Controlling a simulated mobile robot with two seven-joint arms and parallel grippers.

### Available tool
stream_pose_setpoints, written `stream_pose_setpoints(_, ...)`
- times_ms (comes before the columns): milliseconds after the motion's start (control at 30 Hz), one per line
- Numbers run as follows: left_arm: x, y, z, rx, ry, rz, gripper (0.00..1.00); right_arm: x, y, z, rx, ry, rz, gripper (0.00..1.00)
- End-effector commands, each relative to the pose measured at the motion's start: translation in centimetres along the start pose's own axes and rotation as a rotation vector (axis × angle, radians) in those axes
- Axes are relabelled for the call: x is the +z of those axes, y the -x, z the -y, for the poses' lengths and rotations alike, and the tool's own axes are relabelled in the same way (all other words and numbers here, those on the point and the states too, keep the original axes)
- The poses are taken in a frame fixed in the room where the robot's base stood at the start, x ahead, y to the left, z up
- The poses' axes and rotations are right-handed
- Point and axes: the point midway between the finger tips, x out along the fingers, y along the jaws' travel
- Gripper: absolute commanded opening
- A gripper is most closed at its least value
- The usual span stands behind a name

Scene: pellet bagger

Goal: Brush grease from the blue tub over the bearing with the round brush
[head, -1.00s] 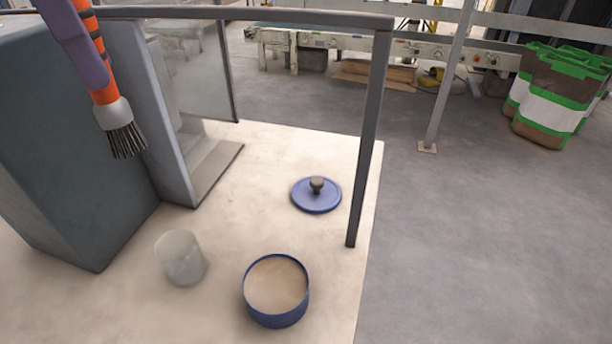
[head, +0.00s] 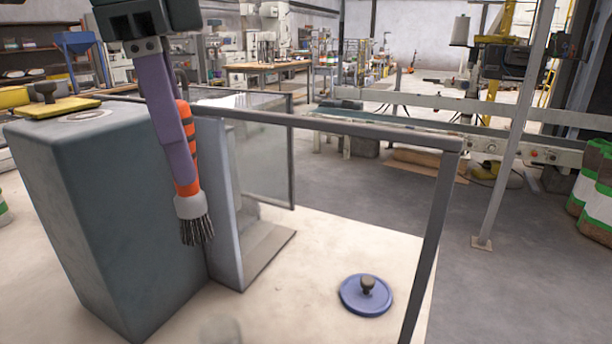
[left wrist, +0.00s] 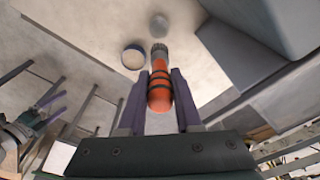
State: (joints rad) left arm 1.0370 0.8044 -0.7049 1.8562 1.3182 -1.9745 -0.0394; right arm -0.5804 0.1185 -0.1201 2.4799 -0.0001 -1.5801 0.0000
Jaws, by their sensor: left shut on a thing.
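My left gripper (head: 181,160) is shut on the round brush (head: 192,208), which has an orange handle with black bands, a grey collar and dark bristles. The brush hangs bristles down in front of the grey housing (head: 110,200), touching nothing that I can see. In the left wrist view the brush (left wrist: 159,85) lies between both purple fingers.
A blue lid (head: 366,297) with a dark knob lies on the bench. A yellow lid (head: 56,107) sits on the housing top. A grey frame rail (head: 330,127) and post (head: 432,245) stand around the bench. A pale cup (left wrist: 159,25) stands beyond the tub.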

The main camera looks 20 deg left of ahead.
Motion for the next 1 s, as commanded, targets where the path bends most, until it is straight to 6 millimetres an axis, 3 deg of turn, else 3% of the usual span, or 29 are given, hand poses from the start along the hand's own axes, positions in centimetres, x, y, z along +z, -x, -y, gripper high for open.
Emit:
stream_pose_setpoints(267, -0.6, -0.3, -0.1, 0.003, 0.007, -0.012, 0.00, -0.4, 1.1, -0.1, 0.000, 0.000, 0.000, 1.00)
stream_pose_setpoints(467, -3.2, -3.4, -1.3, -0.005, 0.037, -0.091, 0.00, -1.8, 5.8, -0.2, 0.001, 0.001, 0.001, 1.00)
stream_pose_setpoints(700, -5.0, -7.9, -5.3, -0.050, 0.032, -0.227, 0.00, -3.7, 11.6, -0.5, 0.002, 0.003, -0.001, 1.00)
stream_pose_setpoints(833, -5.1, -9.3, -7.8, -0.069, 0.014, -0.285, 0.00, -4.3, 13.5, -0.6, 0.003, 0.003, -0.001, 1.00)
stream_pose_setpoints(1000, -5.0, -10.2, -9.7, -0.086, -0.007, -0.328, 0.00, -4.6, 14.4, -0.6, 0.003, 0.003, -0.001, 1.00)
